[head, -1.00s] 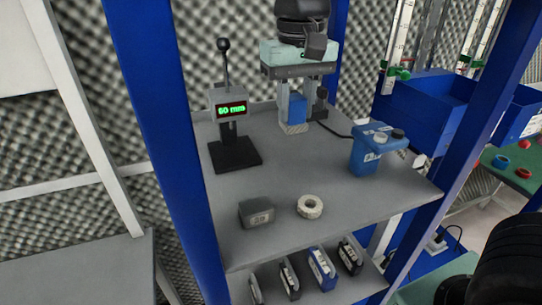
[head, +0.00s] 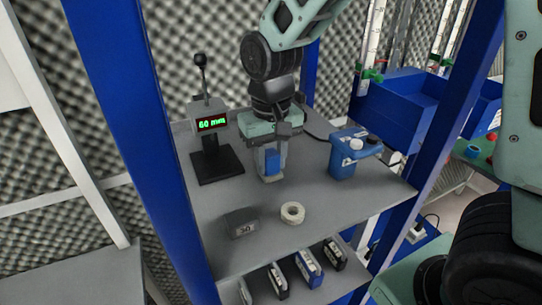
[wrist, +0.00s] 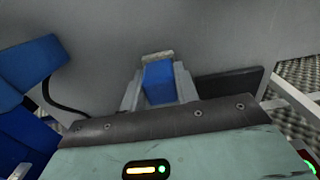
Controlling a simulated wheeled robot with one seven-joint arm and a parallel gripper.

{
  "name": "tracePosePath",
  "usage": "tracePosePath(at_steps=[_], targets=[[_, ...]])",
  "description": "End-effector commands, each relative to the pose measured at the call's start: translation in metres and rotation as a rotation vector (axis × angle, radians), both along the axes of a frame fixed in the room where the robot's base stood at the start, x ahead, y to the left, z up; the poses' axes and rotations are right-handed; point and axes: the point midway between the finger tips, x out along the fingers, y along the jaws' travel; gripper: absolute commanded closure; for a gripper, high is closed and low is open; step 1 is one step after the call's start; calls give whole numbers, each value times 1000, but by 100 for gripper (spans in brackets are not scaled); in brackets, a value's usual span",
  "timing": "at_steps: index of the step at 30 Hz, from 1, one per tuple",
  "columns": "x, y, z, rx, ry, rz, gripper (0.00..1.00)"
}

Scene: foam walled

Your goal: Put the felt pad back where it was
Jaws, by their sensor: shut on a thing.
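My gripper (head: 271,172) points down over the grey shelf, its fingers closed on a blue block with a pale grey-beige end. I take this block to be the felt pad (head: 272,160). It is held upright, low over the shelf, right of the black-based gauge; I cannot tell whether its lower end touches the shelf. In the wrist view, the blue pad (wrist: 158,84) sits between the two grey fingers (wrist: 157,92), with its pale end beyond. The fingers hide its sides.
The gauge (head: 213,140) reads 60 mm. A blue device (head: 352,152) stands to the right. A dark grey block (head: 241,222) and a white ring (head: 292,213) lie near the shelf's front. Blue posts flank the shelf (head: 330,197).

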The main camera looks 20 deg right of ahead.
Motion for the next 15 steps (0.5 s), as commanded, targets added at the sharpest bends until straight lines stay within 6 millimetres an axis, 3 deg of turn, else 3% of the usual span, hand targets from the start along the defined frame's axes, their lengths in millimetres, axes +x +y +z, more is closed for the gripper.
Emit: tracePosePath(at_steps=[1,3,15], targets=[[-1,0,-2,-1,3,0,64],[-1,0,-2,-1,3,0,48],[1,0,7,1,-2,0,48]])
